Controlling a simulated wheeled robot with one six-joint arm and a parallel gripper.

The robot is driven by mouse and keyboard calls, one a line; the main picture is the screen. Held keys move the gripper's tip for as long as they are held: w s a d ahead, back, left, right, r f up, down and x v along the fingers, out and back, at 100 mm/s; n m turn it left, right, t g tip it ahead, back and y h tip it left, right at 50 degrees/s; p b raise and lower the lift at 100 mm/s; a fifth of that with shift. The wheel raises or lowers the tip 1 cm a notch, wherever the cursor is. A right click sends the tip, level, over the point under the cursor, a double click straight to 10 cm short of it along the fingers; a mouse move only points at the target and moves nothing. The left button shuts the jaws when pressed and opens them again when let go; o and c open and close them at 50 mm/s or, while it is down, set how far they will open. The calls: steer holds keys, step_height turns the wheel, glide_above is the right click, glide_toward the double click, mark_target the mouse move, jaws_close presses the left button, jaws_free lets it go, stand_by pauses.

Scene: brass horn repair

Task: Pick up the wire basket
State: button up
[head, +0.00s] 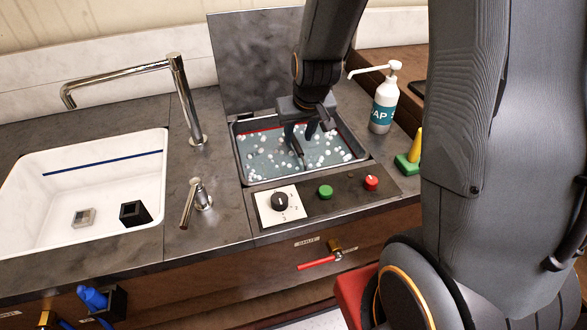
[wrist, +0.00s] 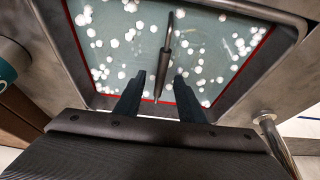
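The wire basket's mesh does not show under the cloudy, bubbly liquid. A slim dark bar with a thicker grip, which looks like its handle, shows above the liquid in the wrist view (wrist: 165,60) and in the head view (head: 296,147). My gripper (head: 305,133) is over the tank (head: 248,181), pointing down. In the wrist view my gripper (wrist: 160,77) is open, with one finger on each side of the bar's line. A gap shows between the bar and both fingers. I cannot tell how far the bar is below the fingertips.
The tank's raised lid (head: 255,62) stands behind it. A soap bottle (head: 383,105) and a green-and-yellow item (head: 410,155) are to the right. The black dial (head: 280,201), green button (head: 326,192) and red knob (head: 371,182) are in front. A white sink (head: 120,180) and tall faucet (head: 185,100) are left.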

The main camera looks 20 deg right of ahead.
mark_target(295, 141)
steer(key=shift+w+p+x, duration=0.15)
steer(key=shift+p+x, duration=0.15)
steer(key=shift+x, duration=1.1)
steer(key=shift+w+p+x, duration=0.1)
steer(key=shift+p+x, duration=0.15)
steer(key=shift+x, duration=1.1)
steer(key=shift+a+r, duration=0.1)
steer(key=shift+a, duration=0.05)
steer(key=shift+c, duration=0.2)
jaws_close()
